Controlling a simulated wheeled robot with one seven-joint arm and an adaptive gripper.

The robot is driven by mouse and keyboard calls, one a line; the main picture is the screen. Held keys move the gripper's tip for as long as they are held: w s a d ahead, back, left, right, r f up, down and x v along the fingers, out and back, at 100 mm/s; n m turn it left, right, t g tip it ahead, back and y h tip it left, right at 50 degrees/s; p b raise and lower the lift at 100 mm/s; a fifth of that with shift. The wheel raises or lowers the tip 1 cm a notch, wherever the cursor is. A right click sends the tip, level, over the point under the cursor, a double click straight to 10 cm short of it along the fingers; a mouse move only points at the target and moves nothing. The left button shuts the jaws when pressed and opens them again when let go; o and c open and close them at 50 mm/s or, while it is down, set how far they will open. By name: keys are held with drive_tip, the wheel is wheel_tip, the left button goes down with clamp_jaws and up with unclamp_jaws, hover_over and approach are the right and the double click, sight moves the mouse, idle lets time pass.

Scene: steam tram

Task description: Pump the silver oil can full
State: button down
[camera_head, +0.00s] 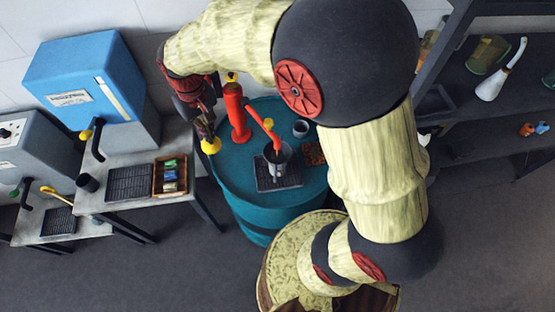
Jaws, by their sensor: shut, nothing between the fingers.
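The silver oil can (278,165) stands on a dark grate (265,186) on top of the teal drum (235,180). The red pump (237,115) rises from the drum behind and left of the can. Its red spout (262,122) slopes down to the can's dark mouth; the oil level cannot be told. A yellow knob (211,146) sits at the drum's left edge. My gripper (207,132) is shut and empty, pointing down just above the knob; whether they touch cannot be told.
A small dark cup (301,128) and a brown grid-like piece (313,153) are on the drum's right. A blue machine (90,85) and a bench with a wooden tray (170,176) stand left. Dark shelves (490,125) hold a white spouted can (492,88).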

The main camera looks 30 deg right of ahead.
wheel_tip(320, 180, up, 12)
drive_tip(key=p, duration=0.7)
idle(0.4)
drive_tip(key=shift+f+p, duration=0.1)
drive_tip(key=shift+p, duration=0.2)
idle(0.5)
wheel_tip(320, 180, up, 6)
drive_tip(key=p, duration=0.3)
drive_tip(key=shift+p, duration=0.3)
idle(0.3)
drive_tip(key=s+d+f+t+b, duration=0.2)
drive_tip(key=s+d+f+b, duration=0.3)
drive_tip(key=s+f+b, duration=0.4)
drive_tip(key=s+d+f+m+t+b, duration=0.1)
drive_tip(key=s+d+f+t+b, duration=0.2)
drive_tip(key=s+f+b, duration=0.7)
drive_tip(key=shift+s+d+f+m+t+b, duration=0.25)
drive_tip(key=shift+d+f+b, duration=0.75)
drive_tip(key=shift+b, duration=4.7)
